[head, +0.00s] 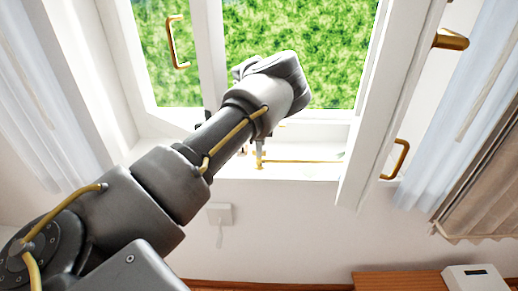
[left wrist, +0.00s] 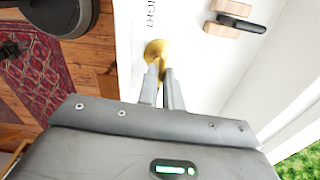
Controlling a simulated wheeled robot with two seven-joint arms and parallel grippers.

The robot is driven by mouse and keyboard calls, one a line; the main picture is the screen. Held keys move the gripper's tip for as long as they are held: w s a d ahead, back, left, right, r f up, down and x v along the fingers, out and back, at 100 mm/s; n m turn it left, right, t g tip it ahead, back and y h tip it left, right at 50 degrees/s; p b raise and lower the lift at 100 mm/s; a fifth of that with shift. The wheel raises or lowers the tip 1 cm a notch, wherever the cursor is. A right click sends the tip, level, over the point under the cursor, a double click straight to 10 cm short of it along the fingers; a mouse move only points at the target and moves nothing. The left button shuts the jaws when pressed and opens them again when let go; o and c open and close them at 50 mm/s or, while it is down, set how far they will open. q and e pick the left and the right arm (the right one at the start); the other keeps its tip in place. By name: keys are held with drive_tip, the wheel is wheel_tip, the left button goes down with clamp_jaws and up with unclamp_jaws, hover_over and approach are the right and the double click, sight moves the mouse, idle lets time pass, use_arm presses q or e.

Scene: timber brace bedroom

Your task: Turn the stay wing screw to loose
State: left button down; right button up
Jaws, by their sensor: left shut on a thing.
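The brass wing screw (left wrist: 157,48) shows in the left wrist view on a white surface, directly at the tips of my left gripper (left wrist: 164,74). The two fingers are close together and shut on it; they hide part of its shape. Printed letters reading "IGHT" (left wrist: 152,16) run beside it. In the head view a thin brass stay bar (head: 300,161) lies along the window sill, with a small upright brass piece (head: 260,158) at its left. My left arm covers much of the sill there, and the fingertips are mostly hidden. My right gripper is not in view.
The window casement (head: 385,100) stands open at the right, with a brass handle (head: 398,158). Pale curtains hang on both sides. A wooden block with a black piece (left wrist: 238,20) lies near the gripper on the white surface. A white switch plate (head: 220,213) is below the sill.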

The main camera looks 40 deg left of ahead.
use_arm(q)
drive_tip(key=shift+a+n, duration=0.1)
drive_tip(key=shift+n, duration=0.5)
drive_tip(key=c, duration=1.6)
unclamp_jaws()
drive_tip(key=shift+s, duration=0.15)
drive_tip(key=shift+o, duration=0.2)
drive_tip(key=shift+r+p, duration=0.4)
drive_tip(key=shift+r, duration=0.05)
wheel_tip(320, 180, up, 10)
drive_tip(key=p, duration=0.7)
drive_tip(key=shift+p, duration=0.35)
drive_tip(key=shift+f, duration=0.1)
